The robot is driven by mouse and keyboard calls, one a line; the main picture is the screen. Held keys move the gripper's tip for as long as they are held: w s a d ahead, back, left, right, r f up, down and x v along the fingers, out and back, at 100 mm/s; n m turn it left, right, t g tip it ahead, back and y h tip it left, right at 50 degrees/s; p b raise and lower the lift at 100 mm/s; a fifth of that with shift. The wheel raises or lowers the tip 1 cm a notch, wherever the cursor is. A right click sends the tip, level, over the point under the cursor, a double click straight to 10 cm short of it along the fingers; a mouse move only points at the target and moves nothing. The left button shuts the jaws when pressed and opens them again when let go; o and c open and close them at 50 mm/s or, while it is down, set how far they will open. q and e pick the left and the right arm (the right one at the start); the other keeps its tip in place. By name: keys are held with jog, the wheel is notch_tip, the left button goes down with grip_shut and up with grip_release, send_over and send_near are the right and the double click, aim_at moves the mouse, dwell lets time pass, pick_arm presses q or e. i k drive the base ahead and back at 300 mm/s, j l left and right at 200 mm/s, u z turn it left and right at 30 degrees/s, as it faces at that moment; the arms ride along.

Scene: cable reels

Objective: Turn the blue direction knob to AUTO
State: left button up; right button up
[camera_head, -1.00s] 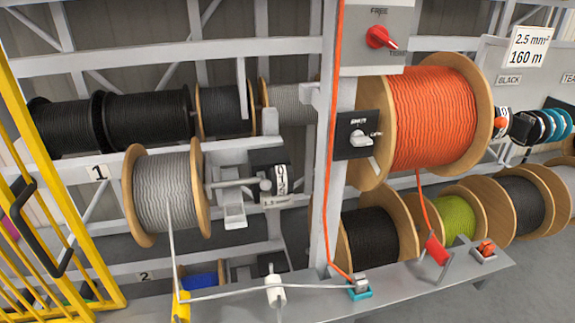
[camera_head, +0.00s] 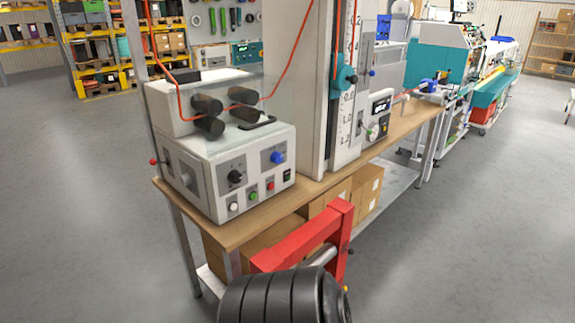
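The blue knob (camera_head: 277,157) is on the front panel of a white machine (camera_head: 207,203) that stands on a wooden-topped bench. It sits at the upper right of that panel. A black knob (camera_head: 235,177) is to its left. The label text around the blue knob is too small to read, so I cannot tell which position it points to. Neither of my grippers shows in the head view.
The wooden bench top (camera_head: 408,121) runs away to the right, carrying a tall white scaled column (camera_head: 346,125). A red frame (camera_head: 300,240) and a ribbed black cylinder (camera_head: 282,298) stand in front. Boxes (camera_head: 366,188) lie under the bench. Grey floor on both sides is clear.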

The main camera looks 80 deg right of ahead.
aim_at(276, 157)
jog(key=z, duration=2.55)
